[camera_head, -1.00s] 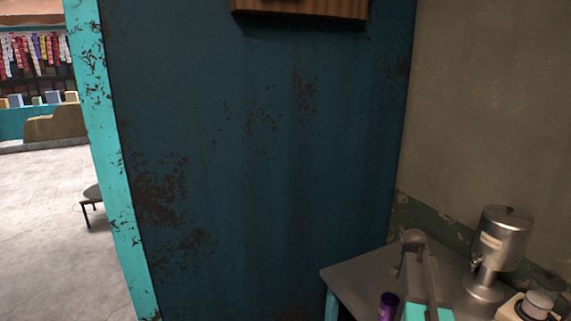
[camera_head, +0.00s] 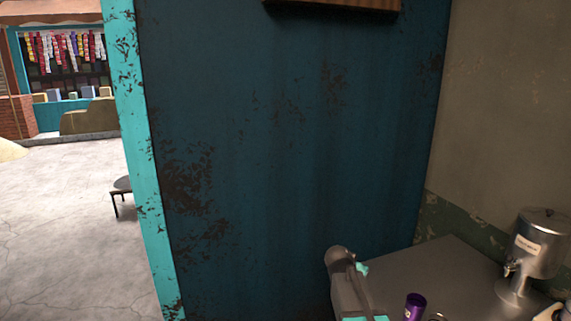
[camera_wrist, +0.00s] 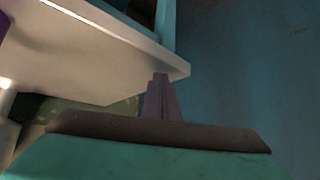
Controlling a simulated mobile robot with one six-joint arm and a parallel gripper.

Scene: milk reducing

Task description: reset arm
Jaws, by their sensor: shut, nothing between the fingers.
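My gripper (camera_wrist: 161,82) shows in the wrist view as two narrow fingers close together at the lower middle, with nothing between them. It is shut and empty, close to the pale table edge in that view. In the head view part of my arm stands at the bottom, at the left side of the grey table (camera_head: 440,262); the fingers do not show there.
A purple cup (camera_head: 415,306) stands on the table near the bottom. A metal dispenser (camera_head: 540,245) stands at the right. A blue wall (camera_head: 290,170) rises behind. Open floor (camera_head: 65,220) and a small stool (camera_head: 121,187) lie beyond the turquoise post (camera_head: 135,130).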

